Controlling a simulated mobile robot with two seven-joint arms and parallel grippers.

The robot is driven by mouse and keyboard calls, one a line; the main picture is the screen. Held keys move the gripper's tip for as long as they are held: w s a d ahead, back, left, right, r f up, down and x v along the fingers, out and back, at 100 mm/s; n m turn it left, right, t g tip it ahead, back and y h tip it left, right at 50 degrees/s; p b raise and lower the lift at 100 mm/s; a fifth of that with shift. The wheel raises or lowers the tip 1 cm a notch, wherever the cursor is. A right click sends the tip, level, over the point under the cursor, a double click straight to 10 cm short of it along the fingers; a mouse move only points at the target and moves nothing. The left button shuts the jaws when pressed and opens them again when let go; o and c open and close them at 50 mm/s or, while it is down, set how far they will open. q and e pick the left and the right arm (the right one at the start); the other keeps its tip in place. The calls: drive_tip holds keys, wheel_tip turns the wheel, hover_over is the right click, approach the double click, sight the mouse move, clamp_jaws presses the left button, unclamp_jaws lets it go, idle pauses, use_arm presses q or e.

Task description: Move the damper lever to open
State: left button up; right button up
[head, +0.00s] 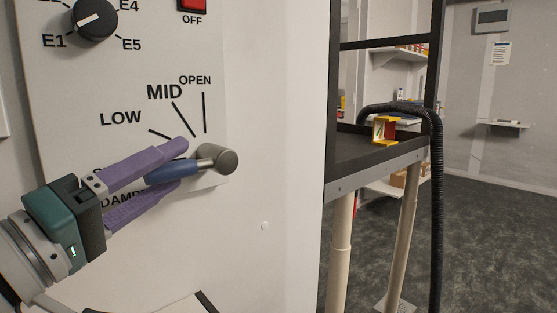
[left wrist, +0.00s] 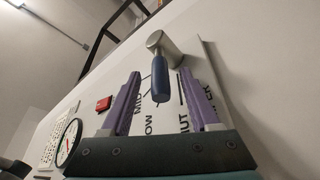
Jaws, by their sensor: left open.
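The damper lever has a blue handle (head: 170,171) on a round grey hub (head: 217,158) on the white wall panel (head: 265,265). The handle points left and slightly down from the hub, below the LOW mark; the label beside it is mostly hidden by my finger. My left gripper (head: 181,164) is open, with one purple finger above the handle and one below. In the left wrist view the handle (left wrist: 160,82) lies between the two spread fingers, with a gap on each side. The LOW, MID and OPEN (head: 194,80) marks fan up and right. My right gripper is not in view.
A black dial (head: 95,20) and a red OFF switch (head: 193,4) sit higher on the panel. To the right stands a dark bench frame (head: 375,155) with a black hose (head: 437,200) and a red-yellow object (head: 384,129). Open floor lies beyond.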

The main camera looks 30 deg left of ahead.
use_arm(q)
drive_tip(key=shift+w, duration=0.3)
drive_tip(key=shift+c, duration=0.4)
clamp_jaws()
drive_tip(key=shift+r, duration=0.1)
idle(0.8)
